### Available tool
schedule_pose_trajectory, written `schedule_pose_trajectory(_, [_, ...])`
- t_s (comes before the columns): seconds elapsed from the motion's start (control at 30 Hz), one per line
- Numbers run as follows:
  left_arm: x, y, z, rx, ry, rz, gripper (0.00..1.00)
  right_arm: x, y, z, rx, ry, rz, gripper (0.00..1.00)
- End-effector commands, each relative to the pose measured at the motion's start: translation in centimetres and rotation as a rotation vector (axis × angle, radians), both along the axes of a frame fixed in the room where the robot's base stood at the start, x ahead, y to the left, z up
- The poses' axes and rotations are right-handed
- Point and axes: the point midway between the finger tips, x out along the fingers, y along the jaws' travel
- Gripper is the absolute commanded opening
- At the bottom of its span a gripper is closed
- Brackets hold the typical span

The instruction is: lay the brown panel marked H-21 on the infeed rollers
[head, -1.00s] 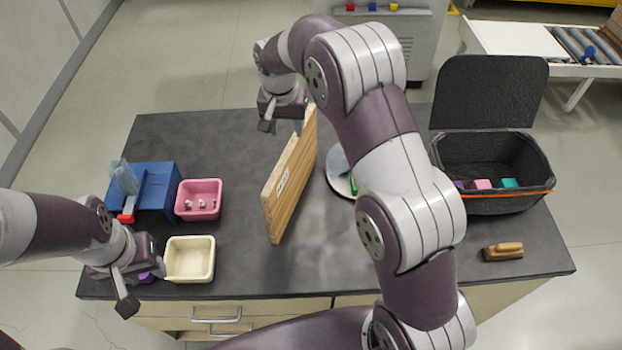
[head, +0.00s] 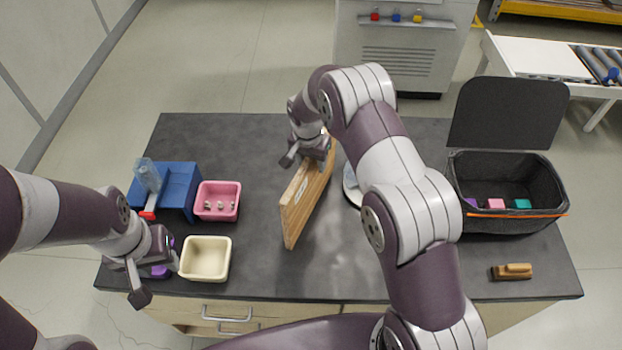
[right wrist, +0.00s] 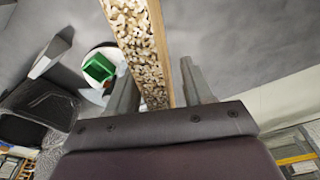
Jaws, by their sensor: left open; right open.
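The brown panel (head: 306,208) stands on edge on the dark worktop, with a small white label on its left face that is too small to read. Its speckled chipboard edge (right wrist: 140,45) shows in the right wrist view. My right gripper (head: 308,155) is open at the panel's far upper end. In the right wrist view its fingers (right wrist: 160,88) stand apart on either side of the panel edge. My left gripper (head: 157,277) is open over the worktop's front left, beside a purple object. The rollers (head: 598,64) are at the far upper right on a white stand.
A blue holder (head: 178,188), pink bin (head: 218,187) and cream bin (head: 206,278) stand left. A black open case (head: 508,224) and wooden-handled brush (head: 513,271) are right. A white disc with a green item (right wrist: 98,68) lies beside the panel, partly behind my right arm.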

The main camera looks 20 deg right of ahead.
Motion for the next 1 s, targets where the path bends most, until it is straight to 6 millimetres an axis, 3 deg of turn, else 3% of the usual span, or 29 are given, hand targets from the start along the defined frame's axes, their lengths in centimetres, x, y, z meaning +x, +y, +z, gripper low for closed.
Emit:
schedule_pose_trajectory(0.1, [-0.01, 0.0, -0.09, 0.0, 0.0, 0.0, 0.43, 0.01, -0.01, -0.02, 0.0, 0.0, 0.0, 0.48])
schedule_pose_trajectory(0.23, [-0.01, 0.0, -0.09, 0.0, 0.0, 0.0, 0.43, 0.01, 0.0, 0.0, 0.0, 0.0, 0.0, 0.06])
schedule_pose_trajectory(0.27, [-0.01, 0.0, -0.09, 0.0, 0.0, 0.0, 0.43, 0.01, 0.0, 0.01, 0.0, 0.0, 0.0, 0.0])
schedule_pose_trajectory(1.0, [0.0, 0.0, -0.07, 0.0, 0.0, 0.0, 0.43, 0.08, 0.02, 0.14, 0.0, -0.003, 0.0, 0.0])
